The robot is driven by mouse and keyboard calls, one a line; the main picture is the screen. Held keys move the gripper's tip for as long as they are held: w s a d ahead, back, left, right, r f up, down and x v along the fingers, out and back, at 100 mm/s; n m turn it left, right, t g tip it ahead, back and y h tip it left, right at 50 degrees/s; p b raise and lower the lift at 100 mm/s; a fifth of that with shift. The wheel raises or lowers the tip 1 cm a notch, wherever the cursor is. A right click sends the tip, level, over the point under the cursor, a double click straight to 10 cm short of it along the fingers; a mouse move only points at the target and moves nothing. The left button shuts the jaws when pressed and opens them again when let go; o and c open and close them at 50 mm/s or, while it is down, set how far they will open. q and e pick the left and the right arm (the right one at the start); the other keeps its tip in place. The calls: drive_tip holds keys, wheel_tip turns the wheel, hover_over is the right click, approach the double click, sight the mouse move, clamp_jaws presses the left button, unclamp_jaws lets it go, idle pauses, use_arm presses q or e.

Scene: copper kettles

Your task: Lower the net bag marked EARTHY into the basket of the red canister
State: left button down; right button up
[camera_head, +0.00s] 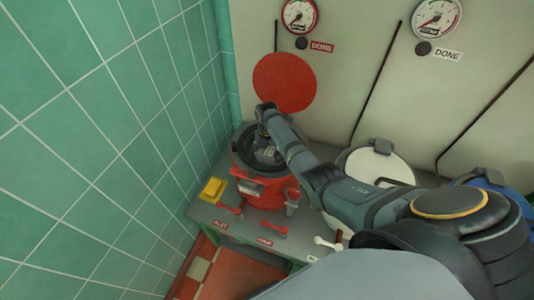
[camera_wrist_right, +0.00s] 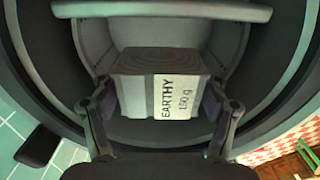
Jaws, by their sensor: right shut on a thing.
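The red canister (camera_head: 262,190) stands on the grey bench with its dark round mouth open and its round red lid (camera_head: 284,82) raised behind it. My right gripper (camera_wrist_right: 161,108) reaches down into the mouth. It is shut on the net bag marked EARTHY (camera_wrist_right: 162,65), a grey block-like bundle with a white label. The wrist view shows the bag within the dark round rim, by the grey basket (camera_wrist_right: 92,45) with a bar across its top. Whether the bag touches the basket floor is hidden. My left gripper is not in view.
A white-lidded canister (camera_head: 376,168) and a blue one (camera_head: 507,190) stand to the right, partly behind my right arm. The green tiled wall (camera_head: 100,130) is close on the left.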

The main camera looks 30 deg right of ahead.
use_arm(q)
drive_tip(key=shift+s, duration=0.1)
use_arm(e)
drive_tip(key=o, duration=1)
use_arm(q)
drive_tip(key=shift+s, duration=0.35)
use_arm(e)
drive_tip(key=o, duration=0.3)
wheel_tip(320, 180, up, 12)
drive_tip(key=shift+r, duration=0.1)
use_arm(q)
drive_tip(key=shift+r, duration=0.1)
